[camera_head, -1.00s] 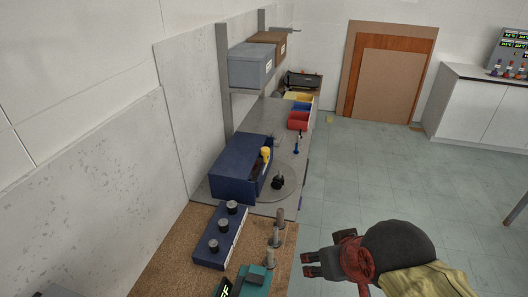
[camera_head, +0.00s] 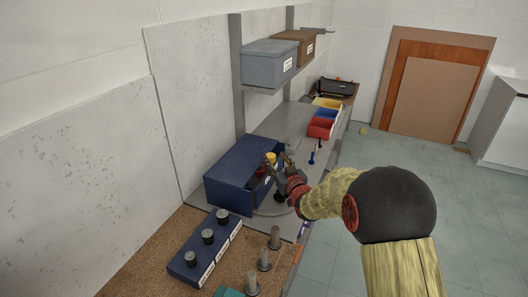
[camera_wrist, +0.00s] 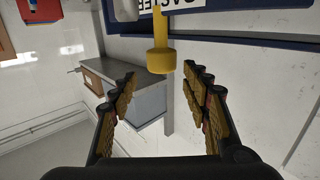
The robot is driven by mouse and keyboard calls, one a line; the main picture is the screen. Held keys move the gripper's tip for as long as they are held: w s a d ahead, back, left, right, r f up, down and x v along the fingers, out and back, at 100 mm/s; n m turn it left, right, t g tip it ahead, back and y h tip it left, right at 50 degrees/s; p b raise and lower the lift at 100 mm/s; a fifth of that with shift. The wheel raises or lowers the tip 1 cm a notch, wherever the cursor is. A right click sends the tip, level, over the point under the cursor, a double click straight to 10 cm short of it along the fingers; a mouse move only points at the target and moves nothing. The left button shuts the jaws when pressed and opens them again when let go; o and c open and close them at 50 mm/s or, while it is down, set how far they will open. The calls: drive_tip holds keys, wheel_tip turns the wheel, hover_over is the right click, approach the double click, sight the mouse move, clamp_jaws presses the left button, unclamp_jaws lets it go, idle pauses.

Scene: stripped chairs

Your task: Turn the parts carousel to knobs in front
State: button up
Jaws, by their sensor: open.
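The parts carousel is a grey round plate (camera_head: 262,212) on the bench, partly under an open-fronted dark blue box (camera_head: 232,185). A yellow part (camera_head: 270,158) stands at the box's open side; it also shows in the wrist view as a yellow post with a wider end (camera_wrist: 161,60). My gripper (camera_head: 277,161) is open beside the yellow part, over the carousel. In the wrist view the post is ahead of and between the spread fingers, and no contact shows. A label reading "CASTER" (camera_wrist: 184,3) appears upside down there. My arm hides much of the plate.
A blue block with several dark knobs (camera_head: 205,250) and several metal posts (camera_head: 264,258) stand on the near cork bench. Red, blue and yellow bins (camera_head: 321,128) are farther along. A shelf holds a grey box (camera_head: 270,63) and a brown box. Floor at right is clear.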

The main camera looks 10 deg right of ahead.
sight(269, 153)
drive_tip(key=shift+w+a+f+t, duration=0.2)
drive_tip(key=shift+w+f+t, duration=0.1)
drive_tip(key=shift+w+f, duration=0.25)
drive_tip(key=w, duration=0.2)
drive_tip(key=w+b, duration=0.1)
drive_tip(key=w, duration=0.2)
drive_tip(key=w+a, duration=0.1)
drive_tip(key=w, duration=0.1)
drive_tip(key=shift+w+a+r+b, duration=0.1)
drive_tip(key=shift+w+b, duration=0.1)
drive_tip(key=shift+b, duration=0.15)
drive_tip(key=shift+c, duration=0.5)
drive_tip(key=c, duration=1.1)
clamp_jaws()
